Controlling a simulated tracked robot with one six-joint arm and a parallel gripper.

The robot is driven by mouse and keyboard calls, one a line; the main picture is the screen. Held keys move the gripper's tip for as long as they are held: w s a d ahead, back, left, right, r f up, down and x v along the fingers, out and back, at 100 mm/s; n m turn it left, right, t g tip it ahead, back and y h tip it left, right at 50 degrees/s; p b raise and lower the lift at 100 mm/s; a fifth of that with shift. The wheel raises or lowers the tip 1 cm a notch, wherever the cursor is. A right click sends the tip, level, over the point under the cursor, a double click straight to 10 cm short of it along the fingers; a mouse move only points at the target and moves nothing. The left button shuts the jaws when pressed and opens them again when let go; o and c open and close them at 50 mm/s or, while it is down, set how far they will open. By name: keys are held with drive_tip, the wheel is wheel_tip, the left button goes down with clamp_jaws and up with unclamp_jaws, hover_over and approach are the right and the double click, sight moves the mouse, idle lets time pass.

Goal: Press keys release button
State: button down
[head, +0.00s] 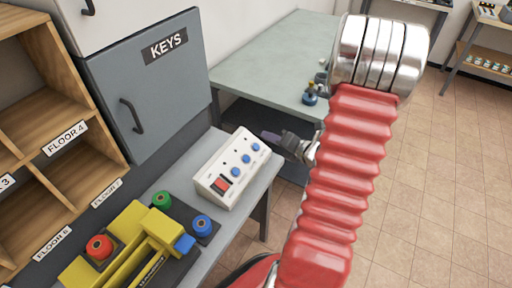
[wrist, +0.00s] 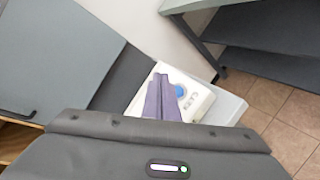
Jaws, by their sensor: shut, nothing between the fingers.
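The grey cabinet (head: 150,90) labelled KEYS has its door closed, with a dark handle on it. My gripper (head: 266,134) is shut and empty, just right of the box's far end, pointing left. In the wrist view the shut purple fingers (wrist: 160,80) cover part of the white box (wrist: 203,103); one blue button (wrist: 180,91) shows right beside them. Contact cannot be told.
A yellow device (head: 140,243) stands on the near counter, with red (head: 99,247), green (head: 162,201) and blue (head: 201,225) knobs around it. Wooden pigeonholes (head: 50,110) are at left. A green-grey table (head: 270,65) stands behind. Tiled floor at right is open.

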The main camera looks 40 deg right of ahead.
drive_tip(key=shift+w+a+f, duration=0.15)
drive_tip(key=shift+w+f, duration=0.25)
drive_tip(key=shift+f, duration=0.4)
drive_tip(key=shift+w+a+f, duration=0.1)
drive_tip(key=shift+w+f, duration=0.25)
drive_tip(key=shift+f, duration=0.5)
drive_tip(key=shift+w+a+f, duration=0.15)
drive_tip(key=shift+w+f, duration=0.25)
drive_tip(key=shift+f, duration=0.4)
drive_tip(key=shift+w+a+f, duration=0.1)
drive_tip(key=shift+w+f, duration=0.1)
drive_tip(key=shift+f, duration=0.1)
drive_tip(key=shift+w+f, duration=0.15)
drive_tip(key=shift+f, duration=0.2)
idle(1.1)
drive_tip(key=shift+s+r, duration=0.35)
drive_tip(key=shift+r, duration=0.4)
drive_tip(key=r, duration=0.1)
drive_tip(key=s+r, duration=0.1)
drive_tip(key=r, duration=0.1)
drive_tip(key=s+d+r, duration=0.1)
drive_tip(key=shift+r, duration=0.25)
idle(0.6)
